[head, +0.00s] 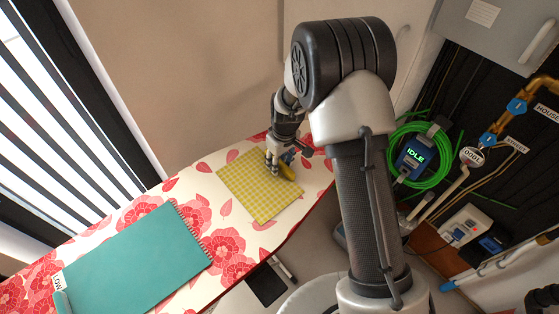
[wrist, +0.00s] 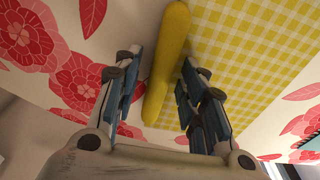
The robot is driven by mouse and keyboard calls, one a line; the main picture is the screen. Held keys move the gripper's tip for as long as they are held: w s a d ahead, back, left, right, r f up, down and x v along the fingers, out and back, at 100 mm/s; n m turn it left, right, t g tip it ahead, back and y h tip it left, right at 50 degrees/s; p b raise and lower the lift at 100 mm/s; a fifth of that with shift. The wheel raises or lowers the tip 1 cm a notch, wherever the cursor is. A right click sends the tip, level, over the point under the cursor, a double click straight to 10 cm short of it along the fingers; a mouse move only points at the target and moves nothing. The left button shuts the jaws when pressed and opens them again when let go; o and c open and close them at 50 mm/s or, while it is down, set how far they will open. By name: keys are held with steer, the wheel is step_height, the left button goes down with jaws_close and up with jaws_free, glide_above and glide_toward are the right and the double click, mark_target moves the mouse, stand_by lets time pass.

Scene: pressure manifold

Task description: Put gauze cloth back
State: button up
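A yellow-and-white checked cloth (head: 258,188), which looks like the gauze cloth, lies flat on the floral-covered board. It also fills the upper right of the wrist view (wrist: 255,65). A plain yellow elongated piece (wrist: 165,60) lies along the cloth's edge; I cannot tell whether it is part of the cloth. It shows small in the head view (head: 288,172). My gripper (head: 277,171) is low over the cloth's right part. In the wrist view my gripper (wrist: 162,57) is open, its fingers on either side of the yellow piece, with gaps visible.
The board (head: 178,184) has a white cover with red flowers. A teal spiral notebook (head: 135,262) lies on its left half. At right are a green coiled cable (head: 395,170), a blue device reading IDLE (head: 415,155) and pipes with labels. A striped window is at left.

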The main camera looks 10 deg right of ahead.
steer(key=s+d+r+m+p, duration=0.1)
steer(key=s+r, duration=0.1)
steer(key=r, duration=0.8)
steer(key=s+d+r+p, duration=0.1)
steer(key=s+r+p, duration=0.15)
steer(key=r, duration=0.75)
steer(key=s+d+r+m+t, duration=0.2)
steer(key=s+d+r, duration=0.1)
steer(key=s+r, duration=0.65)
steer(key=s+d+r+m, duration=0.1)
steer(key=s+m, duration=0.1)
steer(key=s, duration=0.6)
steer(key=s+d+r+m+t, duration=0.1)
steer(key=s+r, duration=0.1)
steer(key=s, duration=0.6)
steer(key=shift+s+d+m+h+b, duration=0.15)
steer(key=shift+d+m+h+b, duration=0.25)
steer(key=shift+b, duration=0.05)
